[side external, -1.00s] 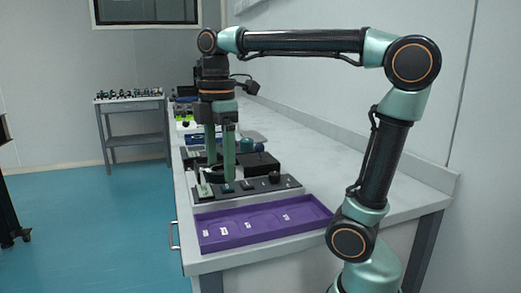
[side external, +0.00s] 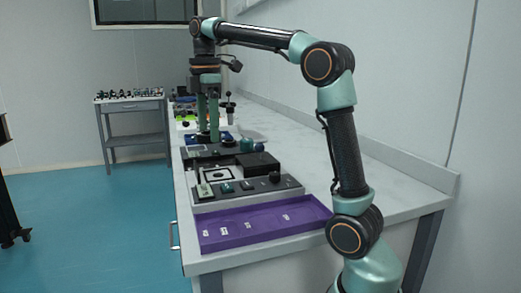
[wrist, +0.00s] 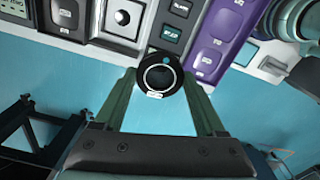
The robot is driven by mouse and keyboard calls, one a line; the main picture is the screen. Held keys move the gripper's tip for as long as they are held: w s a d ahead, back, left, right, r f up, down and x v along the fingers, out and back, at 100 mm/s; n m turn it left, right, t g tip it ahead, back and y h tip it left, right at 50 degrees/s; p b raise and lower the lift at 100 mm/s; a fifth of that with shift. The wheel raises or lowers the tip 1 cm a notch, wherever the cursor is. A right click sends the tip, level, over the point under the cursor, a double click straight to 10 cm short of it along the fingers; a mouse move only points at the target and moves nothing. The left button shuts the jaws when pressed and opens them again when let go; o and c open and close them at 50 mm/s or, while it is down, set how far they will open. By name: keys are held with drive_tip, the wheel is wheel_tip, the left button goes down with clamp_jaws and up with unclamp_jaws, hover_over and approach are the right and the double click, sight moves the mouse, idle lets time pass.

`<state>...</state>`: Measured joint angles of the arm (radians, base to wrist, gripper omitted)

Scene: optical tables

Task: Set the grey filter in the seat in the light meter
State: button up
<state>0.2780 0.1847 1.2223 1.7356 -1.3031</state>
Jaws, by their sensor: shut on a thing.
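My gripper (side external: 208,137) is at the far part of the bench in the side view, fingers pointing down. In the wrist view its fingers (wrist: 160,92) are closed on the rim of a round black-rimmed disc with a dark grey centre, a small white label and a teal dot; I take it for the grey filter (wrist: 160,65). In the side view the filter is too small to make out. A white square plate with a dark ring (side external: 217,174) lies on the bench nearer the camera; it also shows in the wrist view (wrist: 122,17). I cannot tell if it is the light meter's seat.
A purple tray (side external: 262,220) with labelled compartments lies at the near end. Behind it are a grey panel (side external: 275,186) with a knob and a black box (side external: 254,163). Small blue and green items stand farther back. The bench's right side is clear.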

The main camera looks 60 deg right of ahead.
drive_tip(key=w+d+f, duration=0.4)
drive_tip(key=d+f, duration=0.1)
drive_tip(key=d, duration=0.3)
hover_over(218, 175)
drive_tip(key=shift+m, duration=0.3)
wheel_tip(218, 175, down, 4)
drive_tip(key=shift+s+f, duration=0.1)
drive_tip(key=shift+f, duration=1.9)
drive_tip(key=shift+f, duration=0.1)
drive_tip(key=o, duration=1.4)
drive_tip(key=shift+c, duration=0.2)
